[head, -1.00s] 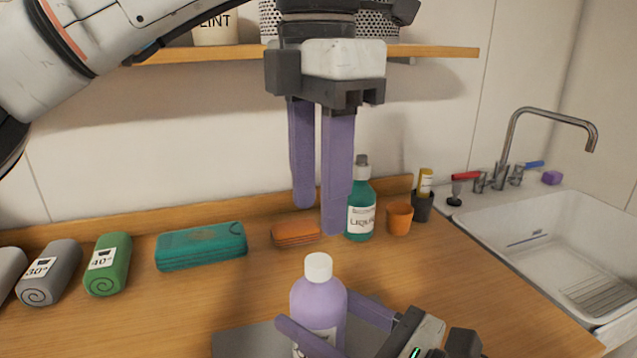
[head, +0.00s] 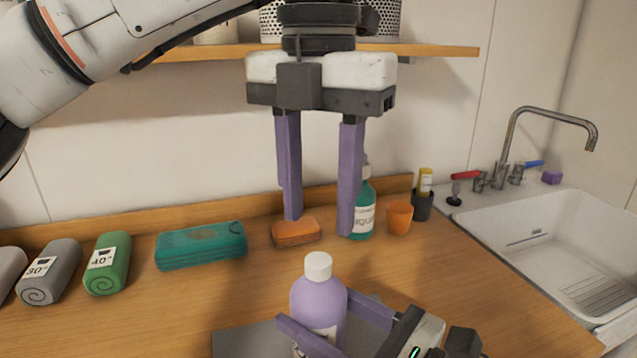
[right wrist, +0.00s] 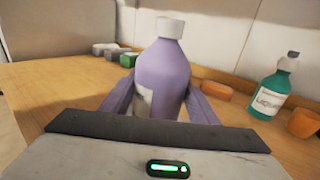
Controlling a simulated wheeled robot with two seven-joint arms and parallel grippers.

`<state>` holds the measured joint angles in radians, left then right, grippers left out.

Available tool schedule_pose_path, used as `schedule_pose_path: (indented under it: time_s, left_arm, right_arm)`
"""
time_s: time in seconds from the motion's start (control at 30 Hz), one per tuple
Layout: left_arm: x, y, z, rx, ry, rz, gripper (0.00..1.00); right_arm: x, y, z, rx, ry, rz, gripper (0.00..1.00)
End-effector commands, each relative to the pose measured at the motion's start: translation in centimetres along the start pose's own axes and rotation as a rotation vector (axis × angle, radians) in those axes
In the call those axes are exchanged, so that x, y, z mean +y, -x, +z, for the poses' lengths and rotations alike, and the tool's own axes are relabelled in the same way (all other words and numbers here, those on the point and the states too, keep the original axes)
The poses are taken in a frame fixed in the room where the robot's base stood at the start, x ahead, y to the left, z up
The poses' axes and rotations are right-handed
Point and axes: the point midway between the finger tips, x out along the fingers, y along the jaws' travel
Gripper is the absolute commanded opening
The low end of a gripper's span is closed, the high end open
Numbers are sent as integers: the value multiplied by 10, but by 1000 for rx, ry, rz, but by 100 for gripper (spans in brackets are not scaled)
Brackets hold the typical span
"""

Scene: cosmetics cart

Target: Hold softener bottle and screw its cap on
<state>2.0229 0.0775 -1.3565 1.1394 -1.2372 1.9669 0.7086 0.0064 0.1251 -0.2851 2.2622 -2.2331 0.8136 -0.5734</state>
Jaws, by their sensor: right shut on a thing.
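The softener bottle (head: 317,300) is lilac and stands upright near the front of the counter. Its white cap (head: 318,266) sits on the bottle's neck; I cannot tell how tightly. My right gripper (head: 318,335) is shut on the bottle's body from the right, with one finger on each side. In the right wrist view the bottle (right wrist: 163,75) stands between the fingers with the cap (right wrist: 170,27) on top. My left gripper (head: 320,227) points straight down, open and empty, above and behind the cap, with its fingers apart.
A grey mat (head: 240,342) lies under the bottle. Behind are an orange sponge (head: 296,232), a teal bottle (head: 364,215), an orange cup (head: 399,217) and a teal pack (head: 201,245). Rolled towels (head: 107,264) lie left. A sink (head: 550,250) is at right, a shelf (head: 200,54) above.

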Motion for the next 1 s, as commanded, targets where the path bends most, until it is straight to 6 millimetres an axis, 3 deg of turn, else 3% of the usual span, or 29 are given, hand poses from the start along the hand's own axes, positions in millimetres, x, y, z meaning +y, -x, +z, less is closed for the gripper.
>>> schedule_pose_path:
  time_s: [0.2,0.4,0.8,1.0]
  left_arm:
    - [1,-36,0,3,-2,0,39]
    - [1,-58,0,2,0,1,39]
    - [0,-65,0,0,-1,0,39]
    - [0,-64,0,0,-1,0,5]
  right_arm:
    - [0,0,0,0,0,0,0]
    - [0,0,0,0,0,0,0]
    - [0,0,0,0,0,0,0]
    - [0,0,0,0,0,0,0]
